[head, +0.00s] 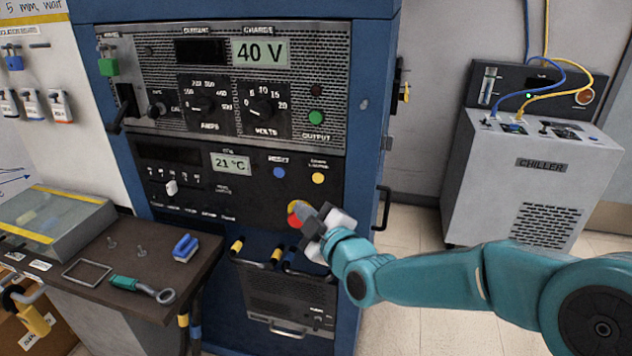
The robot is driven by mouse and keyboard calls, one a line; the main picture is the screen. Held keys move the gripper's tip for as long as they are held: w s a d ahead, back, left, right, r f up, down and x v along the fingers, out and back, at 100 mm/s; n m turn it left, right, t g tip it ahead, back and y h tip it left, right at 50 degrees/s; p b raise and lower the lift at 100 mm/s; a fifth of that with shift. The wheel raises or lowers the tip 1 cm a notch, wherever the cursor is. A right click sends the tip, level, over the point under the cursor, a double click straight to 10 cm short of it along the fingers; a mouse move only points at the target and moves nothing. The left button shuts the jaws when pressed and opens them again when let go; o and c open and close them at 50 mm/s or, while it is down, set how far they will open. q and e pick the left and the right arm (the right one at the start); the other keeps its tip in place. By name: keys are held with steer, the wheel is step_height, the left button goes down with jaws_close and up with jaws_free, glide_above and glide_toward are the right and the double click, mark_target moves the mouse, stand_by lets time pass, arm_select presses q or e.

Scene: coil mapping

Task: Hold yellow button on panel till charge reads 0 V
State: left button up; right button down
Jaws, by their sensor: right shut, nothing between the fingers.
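The yellow button (318,178) is on the right of the dark lower panel (190,155) of the blue cabinet, right of a blue button (279,172). It is uncovered. The charge display (261,51) above reads 40 V. My right gripper (303,213) is shut and empty. Its tips are below and slightly left of the yellow button, in front of a red button on a yellow ring (294,219), partly hiding it. I cannot tell whether they touch it. My left gripper is not in view.
Cables hang below the panel. A grey chiller (540,165) stands at right.

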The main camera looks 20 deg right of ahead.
mark_target(318, 177)
steer(key=w+d+p, duration=0.1)
steer(key=w, duration=0.1)
steer(key=w+d, duration=0.2)
steer(key=w, duration=0.1)
steer(key=w+d+p, duration=0.1)
steer(key=w+d, duration=0.1)
steer(key=shift+w+p, duration=0.2)
steer(key=shift+p, duration=0.15)
steer(key=shift+f, duration=0.1)
stand_by(1.9)
steer(key=shift+w+d+b, duration=0.15)
steer(key=shift+w+b, duration=0.1)
steer(key=shift+b, duration=0.1)
steer(key=shift+w, duration=0.1)
steer(key=shift+w+d, duration=0.25)
steer(key=shift+w, duration=0.05)
stand_by(4.2)
